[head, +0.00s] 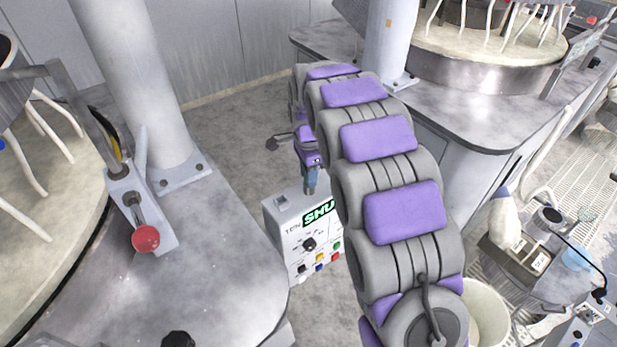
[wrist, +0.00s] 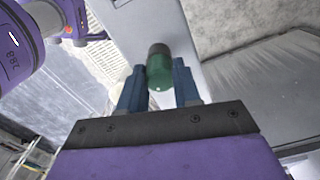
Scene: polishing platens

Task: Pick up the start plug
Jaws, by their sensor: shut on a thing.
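The start plug looks like a small green cylinder with a dark band at its far end (wrist: 160,70) in the wrist view. My gripper (wrist: 160,86) is shut on it, with one blue finger on each side. In the head view my gripper (head: 309,190) is just above the top of a white control box (head: 285,213), beyond the near edge of the left machine. The plug itself cannot be made out in the head view. My arm hides part of the box's right side.
The box front carries a black knob (head: 308,243) and several coloured sockets. A machine table with a red-knobbed lever (head: 146,238) stands at left. Another machine table (head: 455,110) is at right. A cart (head: 540,270) and a white bucket (head: 487,312) stand at lower right.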

